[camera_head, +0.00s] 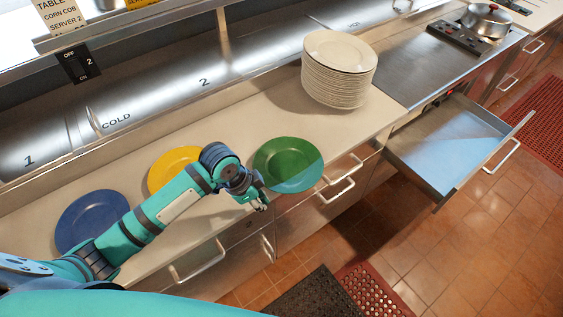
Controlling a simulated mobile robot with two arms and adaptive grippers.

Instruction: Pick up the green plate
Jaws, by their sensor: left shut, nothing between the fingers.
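A green plate (290,164) lies flat on the pale counter, close to its front edge, in the head view. My left gripper (264,206) is just to the left of the green plate, by the counter's front edge. It is shut and holds nothing. It looks apart from the plate, though the wrist is close to the plate's left rim. My right gripper is not seen.
A yellow plate (166,167) and a blue plate (84,222) lie to the left, both partly behind my left arm. A tall stack of white plates (338,72) stands behind the green plate. An open drawer (447,150) juts out on the right.

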